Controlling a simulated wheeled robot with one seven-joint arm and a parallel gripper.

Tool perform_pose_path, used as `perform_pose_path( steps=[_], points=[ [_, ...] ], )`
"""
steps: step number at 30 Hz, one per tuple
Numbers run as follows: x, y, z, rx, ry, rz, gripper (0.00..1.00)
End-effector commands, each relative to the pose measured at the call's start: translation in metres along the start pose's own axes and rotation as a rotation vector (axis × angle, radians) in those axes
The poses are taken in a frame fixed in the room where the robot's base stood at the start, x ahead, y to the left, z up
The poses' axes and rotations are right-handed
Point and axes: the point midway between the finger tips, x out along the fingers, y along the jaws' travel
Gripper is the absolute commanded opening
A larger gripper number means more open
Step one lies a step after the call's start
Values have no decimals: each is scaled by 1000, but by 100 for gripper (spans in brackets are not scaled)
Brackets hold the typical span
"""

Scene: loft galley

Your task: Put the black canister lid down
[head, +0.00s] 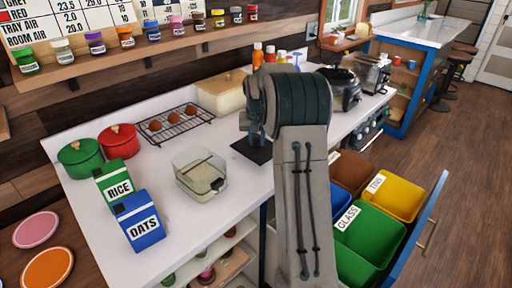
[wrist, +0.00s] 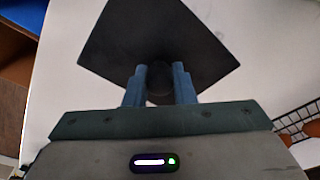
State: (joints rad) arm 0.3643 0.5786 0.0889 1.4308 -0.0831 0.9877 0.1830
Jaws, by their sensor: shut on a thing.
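The black canister lid (wrist: 158,35) is a flat square plate with a round knob. My gripper (wrist: 160,82) is shut on the knob, with one blue finger on each side. In the head view the lid (head: 250,151) shows as a dark, level plate below my gripper, over the white counter. I cannot tell whether it touches the counter. My arm hides its right part. A clear square canister (head: 202,176) with pale contents stands to the left of the lid, nearer the front edge.
Rice (head: 119,187) and oats (head: 140,221) boxes and green (head: 80,158) and red (head: 118,140) pots stand at the left. A wire rack (head: 171,126) with brown round items and a cream box (head: 222,94) stand behind. Open bins (head: 372,233) sit at the right.

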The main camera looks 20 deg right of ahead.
Motion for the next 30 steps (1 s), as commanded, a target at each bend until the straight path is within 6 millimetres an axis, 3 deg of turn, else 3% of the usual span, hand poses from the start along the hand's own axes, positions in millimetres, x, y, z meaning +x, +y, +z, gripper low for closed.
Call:
perform_pose_path(
  steps=[9, 22, 23, 24, 30],
  points=[
    [37, -1, 5, 2, -2, 1, 1],
    [45, -1, 6, 1, 1, 0, 1],
    [44, -1, 5, 1, 1, 0, 31],
    [44, -1, 5, 1, 1, 0, 43],
    [44, 0, 5, 2, 1, 1, 45]
  ],
)
